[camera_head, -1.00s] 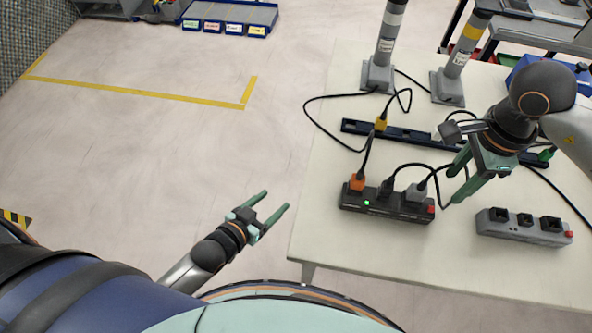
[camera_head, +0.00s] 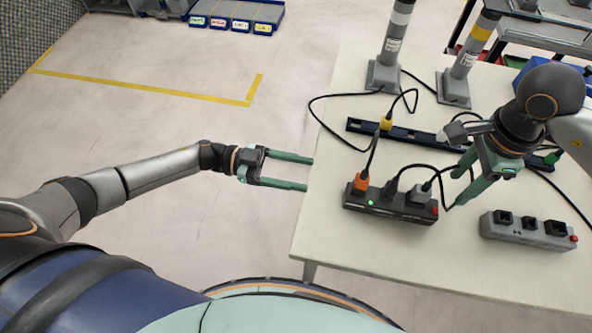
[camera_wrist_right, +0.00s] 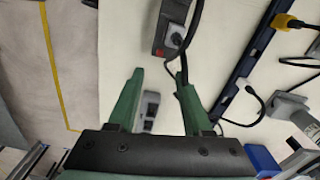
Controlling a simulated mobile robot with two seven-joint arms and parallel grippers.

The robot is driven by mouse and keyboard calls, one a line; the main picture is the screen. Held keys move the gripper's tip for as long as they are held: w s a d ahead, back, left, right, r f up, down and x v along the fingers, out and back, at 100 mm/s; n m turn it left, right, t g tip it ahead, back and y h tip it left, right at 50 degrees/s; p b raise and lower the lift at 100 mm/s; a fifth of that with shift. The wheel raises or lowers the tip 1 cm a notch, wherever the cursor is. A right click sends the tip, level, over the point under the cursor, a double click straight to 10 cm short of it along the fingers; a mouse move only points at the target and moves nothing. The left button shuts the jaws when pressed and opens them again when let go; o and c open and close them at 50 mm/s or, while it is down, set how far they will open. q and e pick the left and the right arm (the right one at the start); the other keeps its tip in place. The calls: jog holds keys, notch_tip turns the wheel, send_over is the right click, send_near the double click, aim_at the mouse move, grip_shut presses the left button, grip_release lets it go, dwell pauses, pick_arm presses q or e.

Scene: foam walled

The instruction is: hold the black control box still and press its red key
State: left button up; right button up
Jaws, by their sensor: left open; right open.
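The black control box (camera_head: 388,206) lies on the table with an orange, a black and a grey plug in its top and a lit green light. Its red key (camera_head: 434,210) is at its right end; in the right wrist view the key (camera_wrist_right: 159,52) shows ahead of the fingertips. My left gripper (camera_head: 308,175) is open and empty at the table's left edge, left of the box and apart from it. My right gripper (camera_head: 461,186) is open and empty, above the table just right of the red key. Part of the box is cut off in the wrist view.
A grey box (camera_head: 525,230) with black sockets and its own red button lies right of the black one. A long dark strip (camera_head: 410,135) with cables runs behind. Two grey posts (camera_head: 383,75) stand at the back. Cables loop over the table; its front left is clear.

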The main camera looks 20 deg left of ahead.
aim_at(352, 185)
pick_arm(q)
jog(key=d, duration=1.2)
jog(key=shift+w+d, duration=0.15)
jog(key=shift+w, duration=0.2)
grip_shut()
pick_arm(e)
grip_shut()
dwell(0.5)
dwell(1.3)
